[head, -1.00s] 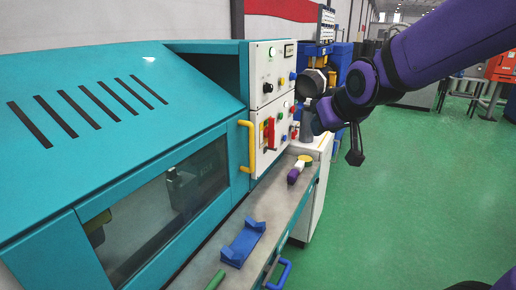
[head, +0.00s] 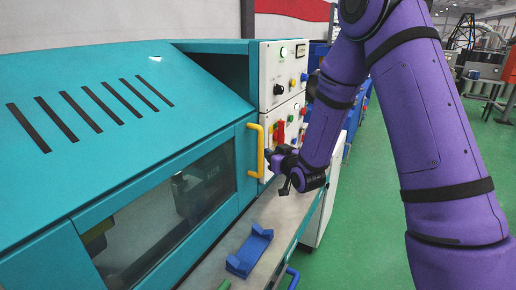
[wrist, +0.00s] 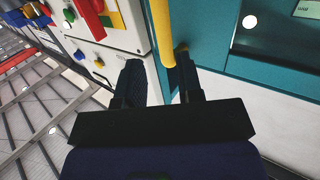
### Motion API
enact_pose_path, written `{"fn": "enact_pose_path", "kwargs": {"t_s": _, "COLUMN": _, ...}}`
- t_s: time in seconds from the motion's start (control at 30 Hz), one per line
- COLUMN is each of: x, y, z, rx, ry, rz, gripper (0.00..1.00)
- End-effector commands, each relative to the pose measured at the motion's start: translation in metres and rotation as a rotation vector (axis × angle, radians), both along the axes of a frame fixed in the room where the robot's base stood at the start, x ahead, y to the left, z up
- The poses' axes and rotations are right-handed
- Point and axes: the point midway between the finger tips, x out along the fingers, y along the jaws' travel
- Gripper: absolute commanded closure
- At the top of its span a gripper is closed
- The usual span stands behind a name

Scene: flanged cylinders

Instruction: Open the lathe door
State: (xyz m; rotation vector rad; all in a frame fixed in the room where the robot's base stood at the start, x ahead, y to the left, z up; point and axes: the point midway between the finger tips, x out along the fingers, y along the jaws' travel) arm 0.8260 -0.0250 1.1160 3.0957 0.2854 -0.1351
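The lathe door (head: 170,205) is a teal panel with a dark window, and it looks closed. Its yellow vertical handle (head: 256,150) is at the door's right end; it also shows in the wrist view (wrist: 161,30). My gripper (head: 276,172) is just right of the handle's lower part in the head view. In the wrist view my gripper (wrist: 158,68) is open, with its two dark fingers apart. The handle's lower end appears between the fingertips, closer to the right finger. I cannot tell whether they touch. Nothing is held.
The white control panel (head: 283,75) with knobs and a red switch stands right of the door. A grey ledge (head: 205,262) runs below the door, bearing a blue bracket (head: 250,250). A blue handle (head: 292,277) is below the ledge. Green floor (head: 365,230) is open at the right.

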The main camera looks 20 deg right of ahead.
Motion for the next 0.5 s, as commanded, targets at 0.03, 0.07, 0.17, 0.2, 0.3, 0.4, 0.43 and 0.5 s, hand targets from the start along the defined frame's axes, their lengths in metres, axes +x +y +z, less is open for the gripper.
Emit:
{"fn": "enact_pose_path", "kwargs": {"t_s": 0.03, "x": 0.001, "y": 0.001, "z": -0.01, "rx": 0.009, "ry": -0.018, "rz": 0.004, "gripper": 0.66}}
{"fn": "enact_pose_path", "kwargs": {"t_s": 0.07, "x": 0.002, "y": 0.001, "z": -0.014, "rx": 0.014, "ry": -0.03, "rz": 0.005, "gripper": 0.66}}
{"fn": "enact_pose_path", "kwargs": {"t_s": 0.17, "x": 0.002, "y": 0.003, "z": -0.023, "rx": 0.026, "ry": -0.061, "rz": 0.009, "gripper": 0.66}}
{"fn": "enact_pose_path", "kwargs": {"t_s": 0.2, "x": 0.003, "y": 0.003, "z": -0.024, "rx": 0.03, "ry": -0.07, "rz": 0.01, "gripper": 0.66}}
{"fn": "enact_pose_path", "kwargs": {"t_s": 0.3, "x": 0.004, "y": 0.004, "z": -0.027, "rx": 0.035, "ry": -0.082, "rz": 0.012, "gripper": 0.66}}
{"fn": "enact_pose_path", "kwargs": {"t_s": 0.4, "x": 0.011, "y": 0.005, "z": -0.027, "rx": 0.035, "ry": -0.086, "rz": 0.013, "gripper": 0.66}}
{"fn": "enact_pose_path", "kwargs": {"t_s": 0.43, "x": 0.015, "y": 0.006, "z": -0.027, "rx": 0.036, "ry": -0.087, "rz": 0.013, "gripper": 0.66}}
{"fn": "enact_pose_path", "kwargs": {"t_s": 0.5, "x": 0.025, "y": 0.008, "z": -0.027, "rx": 0.035, "ry": -0.087, "rz": 0.013, "gripper": 0.66}}
